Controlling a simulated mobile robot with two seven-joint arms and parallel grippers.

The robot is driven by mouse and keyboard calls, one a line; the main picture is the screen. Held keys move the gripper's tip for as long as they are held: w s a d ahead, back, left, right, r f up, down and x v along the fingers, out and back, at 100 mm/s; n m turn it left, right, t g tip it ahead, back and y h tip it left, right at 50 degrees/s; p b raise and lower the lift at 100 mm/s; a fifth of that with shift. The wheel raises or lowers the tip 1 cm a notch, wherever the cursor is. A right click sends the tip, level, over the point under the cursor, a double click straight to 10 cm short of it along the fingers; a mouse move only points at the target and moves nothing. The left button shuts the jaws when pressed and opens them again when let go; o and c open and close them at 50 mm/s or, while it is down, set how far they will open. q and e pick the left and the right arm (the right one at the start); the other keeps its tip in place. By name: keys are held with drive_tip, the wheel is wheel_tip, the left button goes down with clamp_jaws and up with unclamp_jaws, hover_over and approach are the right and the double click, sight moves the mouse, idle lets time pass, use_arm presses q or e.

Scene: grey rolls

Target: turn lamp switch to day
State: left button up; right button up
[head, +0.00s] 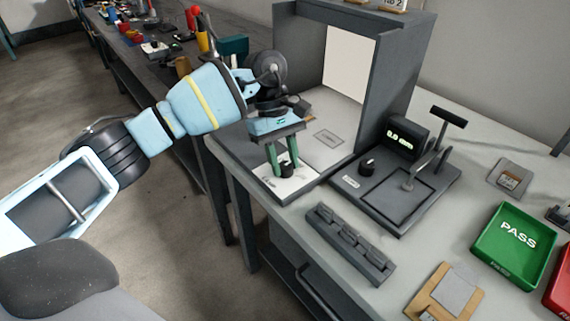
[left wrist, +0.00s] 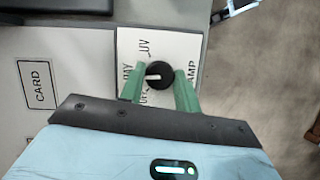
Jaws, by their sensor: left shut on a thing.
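The lamp switch is a black round knob (left wrist: 160,75) with a white pointer mark, set on a white label plate (left wrist: 185,45). It also shows in the head view (head: 286,169) at the front corner of the grey booth's base. In the left wrist view the pointer faces left, toward the word DAY (left wrist: 127,73); UV and a partly hidden word lie to either side of it. My left gripper (left wrist: 159,85) has its green fingers on both sides of the knob, shut on it. It also shows in the head view (head: 284,160). My right gripper is not in view.
The grey booth (head: 394,75) rises behind the knob. A CARD outline (left wrist: 39,84) is marked on its floor. A scale (head: 395,185), a dark slotted block (head: 350,243), a green PASS tray (head: 513,246) and a wooden board (head: 447,292) stand to the right.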

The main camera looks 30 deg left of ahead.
use_arm(q)
drive_tip(key=shift+m+b, duration=0.3)
drive_tip(key=shift+m, duration=0.4)
drive_tip(key=shift+w, duration=0.1)
drive_tip(key=o, duration=1)
drive_tip(key=shift+c, duration=0.2)
drive_tip(key=v, duration=0.6)
drive_tip(key=shift+w+r, duration=0.15)
drive_tip(key=shift+r, duration=0.1)
drive_tip(key=shift+w+a+r, duration=0.1)
drive_tip(key=shift+a+r, duration=0.1)
drive_tip(key=shift+r, duration=0.45)
